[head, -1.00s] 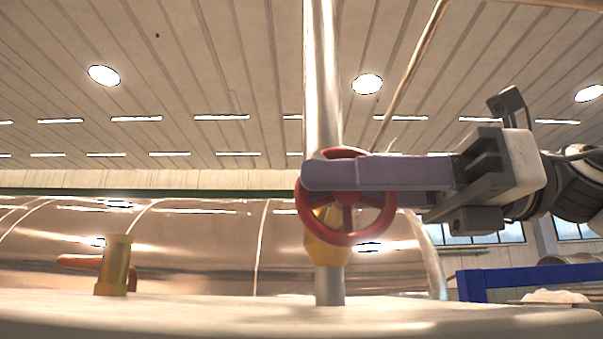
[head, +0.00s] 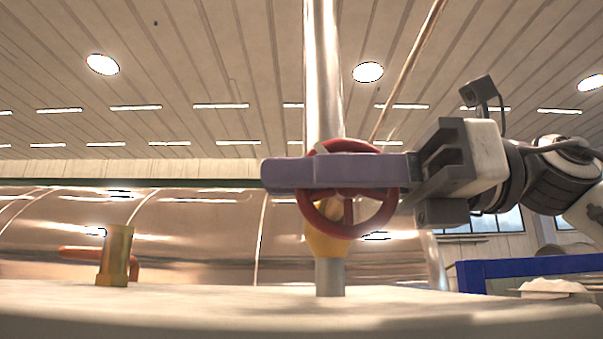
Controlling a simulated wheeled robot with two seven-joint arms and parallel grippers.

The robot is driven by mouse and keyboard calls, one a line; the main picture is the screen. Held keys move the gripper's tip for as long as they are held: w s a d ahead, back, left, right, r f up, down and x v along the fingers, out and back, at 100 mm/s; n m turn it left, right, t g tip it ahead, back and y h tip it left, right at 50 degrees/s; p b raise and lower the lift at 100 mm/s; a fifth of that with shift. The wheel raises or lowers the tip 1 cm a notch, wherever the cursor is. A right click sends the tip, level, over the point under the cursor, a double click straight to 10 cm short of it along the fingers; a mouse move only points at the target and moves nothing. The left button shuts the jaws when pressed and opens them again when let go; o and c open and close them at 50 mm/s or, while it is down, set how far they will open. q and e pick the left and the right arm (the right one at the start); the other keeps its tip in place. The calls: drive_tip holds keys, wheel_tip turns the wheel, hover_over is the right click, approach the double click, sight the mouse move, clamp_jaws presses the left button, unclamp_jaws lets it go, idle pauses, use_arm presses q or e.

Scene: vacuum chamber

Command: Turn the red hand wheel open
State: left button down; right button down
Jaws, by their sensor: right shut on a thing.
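The red hand wheel (head: 348,231) is mounted on a yellow valve body (head: 327,243) on an upright metal pipe, facing me. My right gripper (head: 424,178), to the right of the wheel, is shut on a long purple bar-shaped tool (head: 300,174). The tool lies nearly level across the upper half of the wheel, and its free end reaches past the wheel's left side. It hides the wheel's hub and part of its rim. I cannot tell whether the tool touches or engages the wheel. My left gripper is not in view.
A pale surface (head: 220,312) runs along the front. A brass fitting (head: 115,256) with an orange handle (head: 80,252) stands at the left. A large shiny metal vessel (head: 200,235) lies behind. A blue frame (head: 530,268) is at the right. The space left of the wheel looks clear.

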sight(378, 150)
drive_tip(key=shift+h, duration=0.3)
drive_tip(key=h, duration=0.2)
drive_tip(key=shift+a+f+h, duration=0.1)
drive_tip(key=shift+f+h, duration=0.3)
drive_tip(key=shift+d+f+h, duration=0.1)
drive_tip(key=shift+f+h, duration=0.25)
drive_tip(key=shift+h, duration=0.55)
drive_tip(key=shift+d+f+h, duration=0.1)
drive_tip(key=shift+f+h, duration=0.25)
drive_tip(key=shift+h, duration=0.55)
drive_tip(key=c, duration=1.8)
unclamp_jaws()
drive_tip(key=shift+v, duration=5.15)
